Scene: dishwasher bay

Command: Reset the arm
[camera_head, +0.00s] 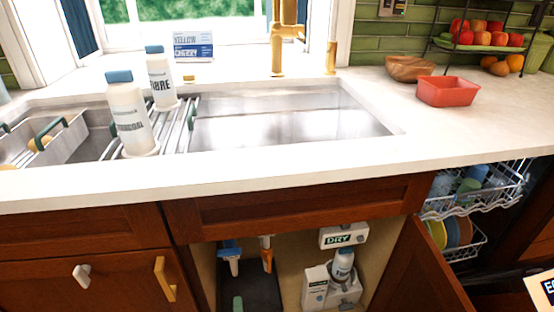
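Neither of my grippers nor my arms can be made out in the head view. The task names no other object. The view looks down on a white counter (300,170) with a steel sink (290,115) and, below it, an open cabinet.
Two white bottles (130,120) stand on the sink's rack. A red container (447,91) and wooden bowl (409,68) sit at the right. The open cabinet door (422,270) juts out beside the dishwasher racks (475,205). The right front counter is clear.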

